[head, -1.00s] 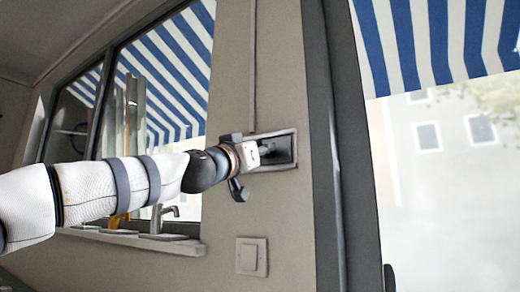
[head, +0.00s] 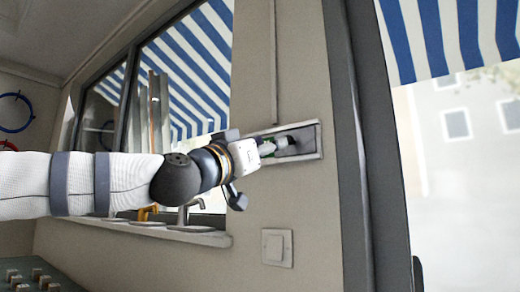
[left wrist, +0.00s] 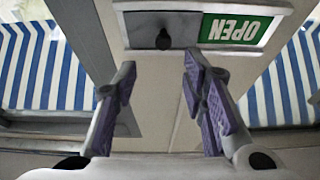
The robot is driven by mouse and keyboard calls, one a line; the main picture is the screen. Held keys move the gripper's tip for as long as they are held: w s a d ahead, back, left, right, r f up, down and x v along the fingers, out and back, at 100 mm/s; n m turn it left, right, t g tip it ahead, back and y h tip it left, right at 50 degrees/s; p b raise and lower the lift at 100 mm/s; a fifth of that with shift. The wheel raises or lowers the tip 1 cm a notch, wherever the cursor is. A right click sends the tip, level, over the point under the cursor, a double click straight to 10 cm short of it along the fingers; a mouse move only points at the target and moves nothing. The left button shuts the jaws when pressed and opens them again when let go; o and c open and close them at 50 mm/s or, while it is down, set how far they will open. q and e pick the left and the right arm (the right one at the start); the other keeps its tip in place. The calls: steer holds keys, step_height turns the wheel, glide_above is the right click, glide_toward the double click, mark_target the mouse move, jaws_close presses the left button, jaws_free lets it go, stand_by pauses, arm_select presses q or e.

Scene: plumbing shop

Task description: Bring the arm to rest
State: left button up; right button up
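My left arm comes in from the left in the head view, with its gripper (head: 278,147) in front of a framed slide sign (head: 311,154) on the wall. In the left wrist view the left gripper (left wrist: 160,64) is open, its purple-padded fingers apart with nothing between them. The sign's frame (left wrist: 200,6) lies beyond the fingertips. It holds a dark knob (left wrist: 163,40) and a green panel (left wrist: 235,30) reading OPEN, upside down in this view. The knob looks clear of the fingers. My right gripper is not in view.
A light switch (head: 277,248) is below the sign. A dark door or window frame (head: 356,150) stands to the right. A window with a sill (head: 160,232) and taps (head: 186,211) is behind my arm. Hoses (head: 15,112) hang at far left.

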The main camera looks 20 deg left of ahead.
arm_select(q)
steer(key=v, duration=0.3)
steer(key=shift+d, duration=0.1)
